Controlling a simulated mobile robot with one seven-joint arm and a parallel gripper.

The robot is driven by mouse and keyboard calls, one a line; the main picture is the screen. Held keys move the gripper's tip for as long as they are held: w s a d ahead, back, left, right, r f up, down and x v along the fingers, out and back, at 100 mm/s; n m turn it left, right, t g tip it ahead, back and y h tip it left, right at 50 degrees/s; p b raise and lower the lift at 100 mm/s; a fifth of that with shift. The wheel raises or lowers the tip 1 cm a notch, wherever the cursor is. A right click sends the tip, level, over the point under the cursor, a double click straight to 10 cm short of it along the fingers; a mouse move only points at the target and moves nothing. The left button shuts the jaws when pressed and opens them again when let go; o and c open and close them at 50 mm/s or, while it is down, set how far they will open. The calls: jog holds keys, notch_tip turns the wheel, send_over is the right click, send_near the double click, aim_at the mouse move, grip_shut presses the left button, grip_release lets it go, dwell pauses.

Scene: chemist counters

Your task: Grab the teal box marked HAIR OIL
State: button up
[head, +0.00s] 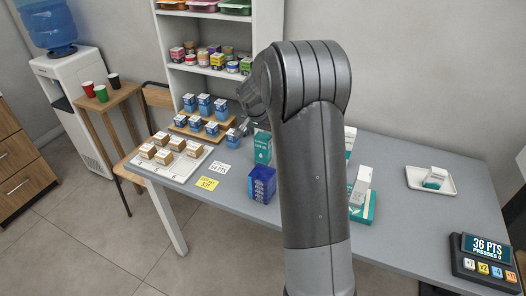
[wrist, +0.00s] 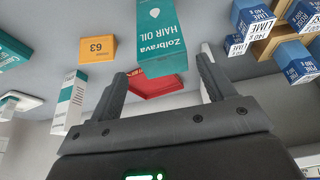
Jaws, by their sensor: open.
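The teal box marked HAIR OIL (wrist: 162,38) shows upside down at the top middle of the wrist view, with white lettering and a drop mark. A teal box (head: 262,148) that looks like the same one stands on the grey counter in the head view, just left of my arm. My gripper (wrist: 165,70) is open. Its two fingers point towards the box, whose near end shows between them. I see no finger closed on it, and cannot tell how far the box reaches between them.
Blue-and-white boxes (head: 204,105) stand on a stepped wooden rack to the left. A blue container (head: 262,184) stands in front of the teal box. A white tray (head: 410,176) and a points device (head: 485,258) are at the right. An orange block (wrist: 97,48) and red object (wrist: 150,88) are near my fingers.

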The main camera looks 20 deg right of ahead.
aim_at(264, 142)
jog(key=x, duration=0.6)
jog(key=shift+w+a+f, duration=0.15)
jog(key=shift+a+f, duration=0.15)
jog(key=shift+c, duration=0.4)
jog(key=c, duration=1)
jog(key=shift+r, duration=0.1)
